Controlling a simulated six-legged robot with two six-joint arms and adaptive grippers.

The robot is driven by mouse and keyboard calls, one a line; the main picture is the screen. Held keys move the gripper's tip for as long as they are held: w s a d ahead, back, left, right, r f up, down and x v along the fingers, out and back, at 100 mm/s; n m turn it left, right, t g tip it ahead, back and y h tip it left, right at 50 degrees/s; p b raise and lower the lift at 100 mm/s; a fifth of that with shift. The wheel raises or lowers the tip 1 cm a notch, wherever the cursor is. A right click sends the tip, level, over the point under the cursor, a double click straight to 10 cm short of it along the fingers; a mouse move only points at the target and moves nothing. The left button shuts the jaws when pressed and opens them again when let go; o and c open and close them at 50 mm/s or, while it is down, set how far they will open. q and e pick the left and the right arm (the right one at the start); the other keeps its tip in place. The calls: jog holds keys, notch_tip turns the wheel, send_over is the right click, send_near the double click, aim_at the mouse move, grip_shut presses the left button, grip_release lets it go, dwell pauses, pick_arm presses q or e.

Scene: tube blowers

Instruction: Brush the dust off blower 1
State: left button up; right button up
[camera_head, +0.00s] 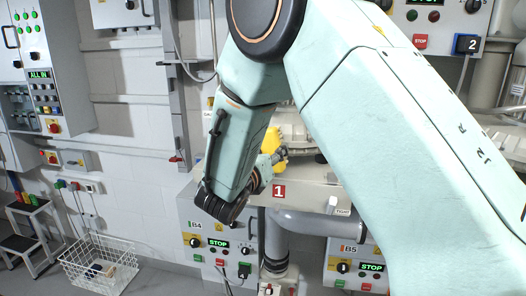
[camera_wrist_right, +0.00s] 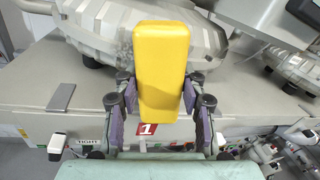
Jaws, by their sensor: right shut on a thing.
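My right gripper (camera_wrist_right: 160,112) is shut on a yellow brush (camera_wrist_right: 161,65), holding it by its yellow block-shaped body between the two fingers. The brush's bristles are hidden. In the head view the brush (camera_head: 273,141) shows small beyond my right forearm, with the gripper (camera_head: 277,157) partly hidden. Blower 1 (camera_wrist_right: 95,28) is a grey ribbed metal casing behind the brush; the red plate marked 1 (camera_wrist_right: 147,129) is on the bench front below it. I cannot tell whether brush and casing touch. My left gripper is out of view.
A second grey casing (camera_wrist_right: 275,60) stands at the right. Control boxes B4 (camera_head: 215,240) and B5 (camera_head: 355,267) and a grey pipe (camera_head: 305,222) sit below the bench. A white wire basket (camera_head: 98,265) and a step stool (camera_head: 25,240) are at lower left.

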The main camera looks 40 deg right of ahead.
jog(key=shift+s+d, duration=0.25)
jog(key=shift+s, duration=0.2)
jog(key=shift+w, duration=0.1)
jog(key=shift+w+a+r, duration=0.1)
jog(key=shift+w+a, duration=0.35)
jog(key=shift+w, duration=0.35)
jog(key=shift+w+a+r, duration=0.1)
jog(key=shift+w+a, duration=0.3)
jog(key=shift+w, duration=0.35)
jog(key=shift+s+a+r, duration=0.1)
jog(key=shift+r, duration=0.4)
jog(key=shift+s+d+b, duration=0.3)
jog(key=shift+s+d, duration=0.35)
jog(key=shift+s, duration=0.25)
jog(key=shift+s+d, duration=0.25)
jog(key=shift+s, duration=0.4)
jog(key=shift+w, duration=0.1)
